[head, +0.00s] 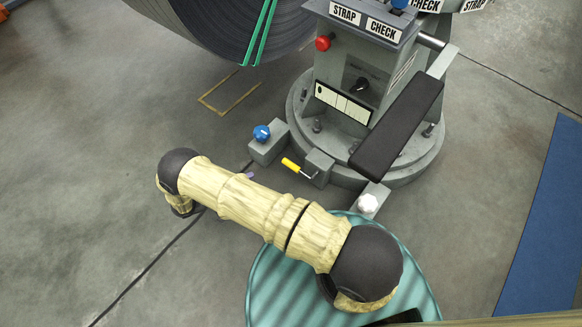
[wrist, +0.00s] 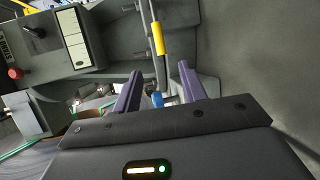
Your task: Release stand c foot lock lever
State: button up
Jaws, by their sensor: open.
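The foot lock lever is a metal rod with a yellow sleeve (head: 291,164), low at the front of the grey stand (head: 400,150) in the head view. In the wrist view the yellow sleeve (wrist: 157,38) is just ahead of the fingertips, with the bare rod running down beside it. My gripper (wrist: 159,68) is open, its two purple fingers apart with no visible contact on the lever. In the head view only a small purple piece of my gripper (head: 247,176) shows past my arm, left of the lever; the rest is hidden.
A blue knob (head: 262,133) sits on a grey block left of the lever; it also appears between my fingers in the wrist view (wrist: 157,99). A white knob (head: 368,203) and black padded bar (head: 399,124) are on the right. Open floor lies left.

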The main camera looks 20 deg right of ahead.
aim_at(288, 166)
jog(key=shift+r, duration=0.1)
jog(key=b+x, duration=0.3)
jog(key=x, duration=0.5)
jog(key=b+x, duration=0.3)
jog(key=x, duration=0.5)
jog(key=shift+w+f+b, duration=0.1)
jog(key=shift+f+b, duration=0.15)
jog(key=shift+b, duration=0.05)
jog(key=shift+w+d, duration=0.15)
jog(key=shift+d, duration=0.5)
jog(key=shift+r, duration=0.1)
grip_shut()
